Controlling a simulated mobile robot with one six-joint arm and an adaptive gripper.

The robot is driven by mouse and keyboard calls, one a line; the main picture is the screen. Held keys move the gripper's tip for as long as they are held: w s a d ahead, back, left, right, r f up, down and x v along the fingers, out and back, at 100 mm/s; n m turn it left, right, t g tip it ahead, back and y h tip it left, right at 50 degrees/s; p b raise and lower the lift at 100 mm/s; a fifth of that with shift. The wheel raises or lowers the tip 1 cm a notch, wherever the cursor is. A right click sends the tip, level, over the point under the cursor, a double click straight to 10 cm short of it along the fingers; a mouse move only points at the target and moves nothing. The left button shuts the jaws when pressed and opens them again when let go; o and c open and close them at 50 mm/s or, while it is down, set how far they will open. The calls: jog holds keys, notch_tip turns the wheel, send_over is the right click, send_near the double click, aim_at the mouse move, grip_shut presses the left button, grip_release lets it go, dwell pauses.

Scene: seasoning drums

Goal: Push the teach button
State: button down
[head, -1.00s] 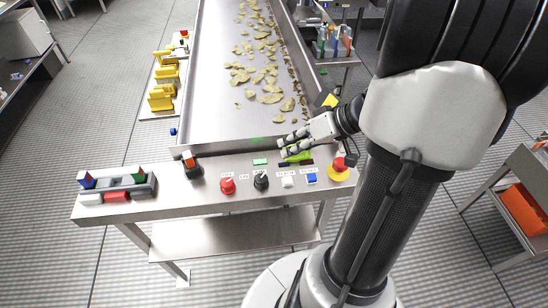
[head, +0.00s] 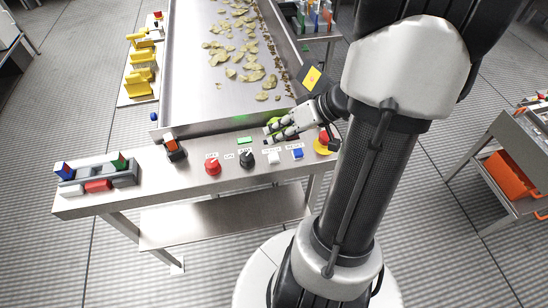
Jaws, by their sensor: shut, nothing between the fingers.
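The control panel (head: 190,176) is a metal ledge at the near end of the conveyor. A white button (head: 273,158) and a blue button (head: 297,153) sit side by side on it with small labels above. The label over the white one seems to read TEACH, but it is too small to be sure. My gripper (head: 269,132) is shut and empty, reaching in from the right. Its fingertips are over the panel's back part, behind the white button and apart from it. A green item is partly hidden behind the fingers.
A red knob (head: 212,167), a black knob (head: 247,159) and a red emergency stop on a yellow base (head: 323,143) line the panel. A rocker switch (head: 174,150) and a grey tray (head: 100,177) are at left. Chips (head: 250,74) lie on the conveyor (head: 185,95).

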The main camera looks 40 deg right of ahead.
aim_at(275, 154)
notch_tip(275, 154, down, 3)
jog(key=shift+b, duration=1.05)
jog(key=shift+f+b, duration=0.45)
jog(key=shift+b, duration=0.15)
jog(key=shift+f+b, duration=0.15)
jog(key=shift+b, duration=0.15)
jog(key=shift+f+b, duration=0.35)
jog(key=shift+b, duration=0.15)
jog(key=shift+f+b, duration=0.4)
jog(key=shift+b, duration=0.25)
dwell(0.5)
jog(key=shift+r, duration=0.15)
jog(key=shift+r+p, duration=0.35)
jog(key=shift+r, duration=0.4)
